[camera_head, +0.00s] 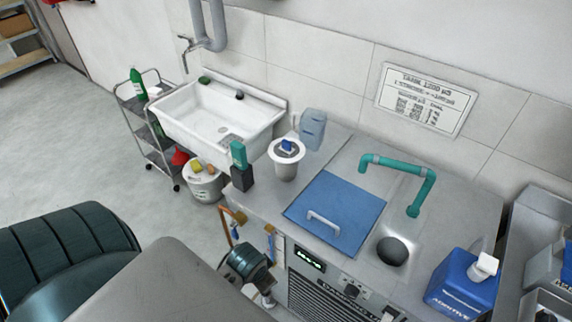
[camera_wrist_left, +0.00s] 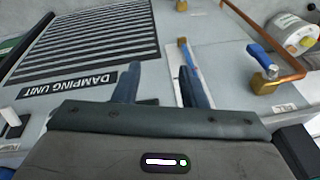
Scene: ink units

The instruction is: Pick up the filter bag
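A white flanged round piece (camera_head: 286,168) with a dark top and a small blue block on it stands at the counter's left end, in the head view. It looks like the filter bag, but I cannot be sure. It does not show in the left wrist view. My left gripper (camera_wrist_left: 160,70) is open and empty, its two fingers apart in front of the damping unit's front panel. In the head view, a dark teal part (camera_head: 248,262), apparently my left wrist, is low beside the unit's front left corner, below and apart from the white piece. My right gripper is out of view.
The counter holds a blue lid (camera_head: 338,205), a round dark opening (camera_head: 392,252), a teal pipe (camera_head: 400,166) and a blue additive can (camera_head: 462,285). A translucent jug (camera_head: 312,128) and a dark green block (camera_head: 240,165) flank the white piece. Copper piping (camera_wrist_left: 290,72) is close right of my gripper.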

